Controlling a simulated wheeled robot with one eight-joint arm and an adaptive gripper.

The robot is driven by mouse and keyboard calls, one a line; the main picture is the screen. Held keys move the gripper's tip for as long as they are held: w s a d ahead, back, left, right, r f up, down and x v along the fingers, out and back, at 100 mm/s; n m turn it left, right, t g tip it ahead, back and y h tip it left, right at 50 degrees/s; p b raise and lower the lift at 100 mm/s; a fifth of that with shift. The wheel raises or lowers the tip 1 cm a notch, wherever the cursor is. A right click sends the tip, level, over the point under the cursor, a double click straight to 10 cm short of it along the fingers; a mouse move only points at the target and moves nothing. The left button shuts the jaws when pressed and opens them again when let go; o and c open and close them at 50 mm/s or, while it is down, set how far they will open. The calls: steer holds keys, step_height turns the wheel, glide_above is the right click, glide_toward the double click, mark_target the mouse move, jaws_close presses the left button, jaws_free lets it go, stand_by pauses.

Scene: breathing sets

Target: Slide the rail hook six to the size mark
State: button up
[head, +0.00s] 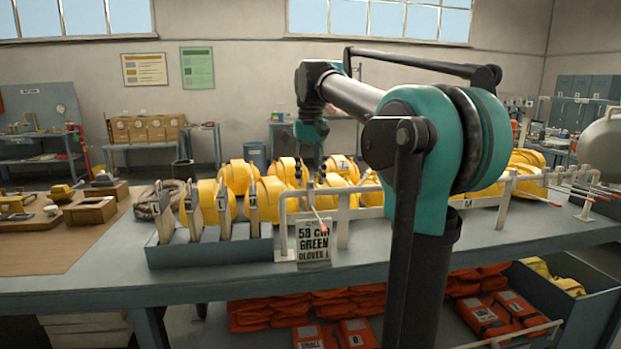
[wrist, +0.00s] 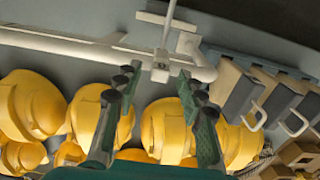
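A white rail (head: 400,208) runs along the grey bench, with an M mark (head: 467,203) towards its right part. A hook with a red-tipped prong (head: 319,222) sits near the rail's left end; I cannot read a number on it. In the wrist view a white hook block (wrist: 160,70) sits on the rail (wrist: 60,42), its rod pointing away. My gripper (wrist: 157,80) is open, its dark fingertips on either side of the block with gaps showing. In the head view my gripper (head: 310,155) is small and partly hidden among yellow helmets.
Several yellow helmets (head: 240,178) stand behind the rail. A sign reading 58 cm green gloves L (head: 313,242) hangs at the rail's left end, beside a grey slotted rack (head: 210,250). More red-tipped hooks (head: 550,203) are at the right. Orange packs (head: 275,313) fill the lower shelf.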

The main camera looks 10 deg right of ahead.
steer(key=shift+f, duration=0.3)
steer(key=shift+c, duration=0.4)
jaws_close()
